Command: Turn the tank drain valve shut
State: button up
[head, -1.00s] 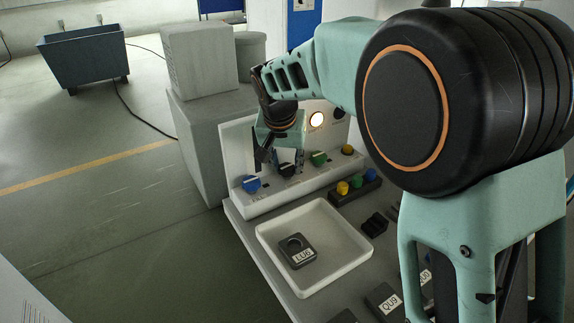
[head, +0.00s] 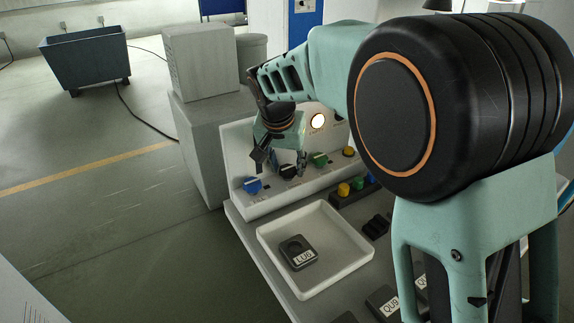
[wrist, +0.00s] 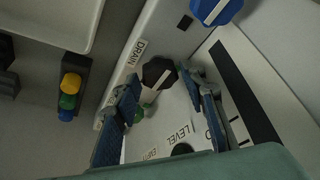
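The drain valve is a black knob (wrist: 158,73) with a white pointer bar, beside the label DRAIN (wrist: 138,52) on a pale sloped panel. In the head view the black knob (head: 288,171) sits between a blue knob (head: 252,185) and a green knob (head: 319,159), partly hidden by my gripper. My gripper (head: 283,163) hangs over the panel. In the wrist view my gripper (wrist: 162,80) is open, its fingertips spread on either side of the black knob. A gap shows on both sides, and I cannot tell their height relative to it. The pointer bar lies diagonally there.
A white tray (head: 355,273) holding a dark LUG block (head: 298,253) stands in front of the panel. A box with yellow, green and blue buttons (head: 357,186) is to its right. A lit round lamp (head: 318,121) is behind my gripper. Grey cabinet (head: 203,140) stands left.

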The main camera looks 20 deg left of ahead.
jog(key=v, duration=1.2)
jog(key=shift+w+r, duration=0.1)
